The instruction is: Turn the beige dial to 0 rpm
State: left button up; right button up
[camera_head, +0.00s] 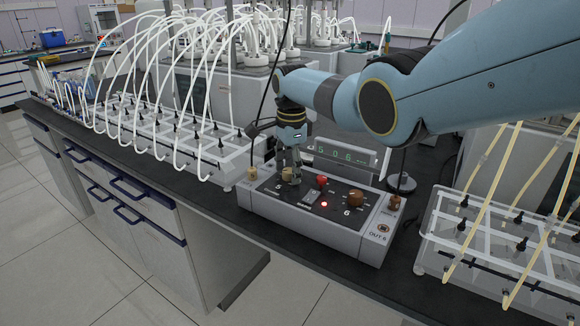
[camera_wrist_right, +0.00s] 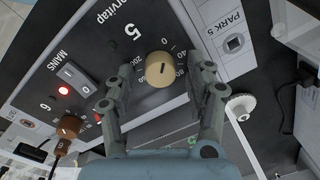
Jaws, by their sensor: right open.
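The beige dial (camera_head: 288,174) sits on the dark top of a grey control box (camera_head: 310,224), at its left part. In the right wrist view the beige dial (camera_wrist_right: 160,69) is round with a short dark mark, and white scale numbers surround it. My right gripper (camera_head: 291,160) points down over the dial. In the wrist view my right gripper (camera_wrist_right: 160,88) is open, with one finger on each side of the dial and visible gaps to it. Its fingers hide part of the scale. My left gripper is not in view.
The box also carries a red knob (camera_head: 322,181), a brown knob (camera_head: 355,197), a rocker switch (camera_wrist_right: 75,75) and a lit red lamp (camera_wrist_right: 64,90). A digital display (camera_head: 341,153) stands behind. Clear tubing racks (camera_head: 180,135) flank the box on both sides.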

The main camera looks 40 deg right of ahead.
notch_tip(320, 180, up, 12)
jog(key=shift+s, duration=0.3)
dwell(0.6)
